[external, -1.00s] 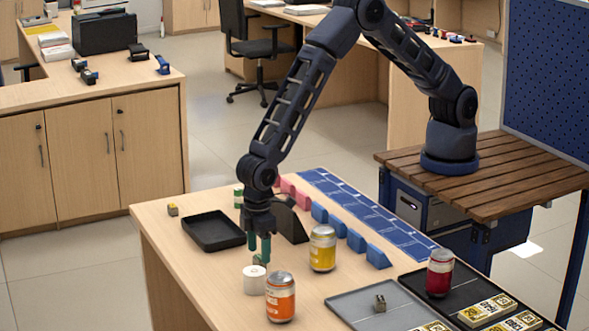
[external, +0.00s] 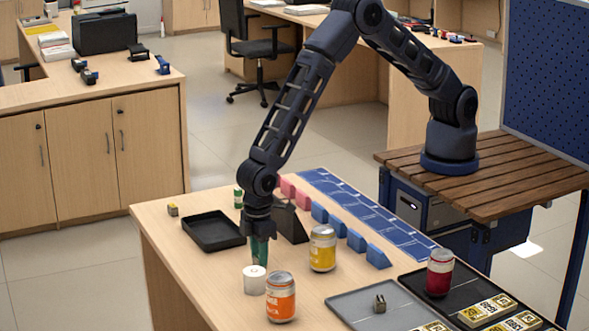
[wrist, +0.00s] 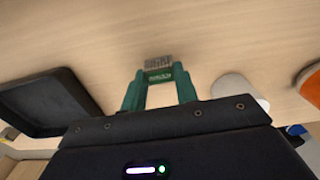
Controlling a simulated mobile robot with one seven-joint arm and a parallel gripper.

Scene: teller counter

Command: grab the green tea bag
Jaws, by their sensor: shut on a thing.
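The green tea bag (wrist: 158,76) shows in the wrist view as a small packet with a green, lettered face and a greyish printed part beyond it. It sits between the tips of my gripper (wrist: 157,84), whose green fingers are shut on it. In the external view my gripper (external: 259,254) points down, low over the counter, just behind the white cylinder. The tea bag is hidden there by the fingers. I cannot tell whether it still touches the counter.
The white cylinder (external: 255,280), an orange can (external: 280,298) and a yellow can (external: 322,250) stand close by. A black tray (external: 212,232) lies to the left. A dark wedge-shaped thing (external: 291,222) and blue blocks (external: 356,241) are behind. The counter's left front is clear.

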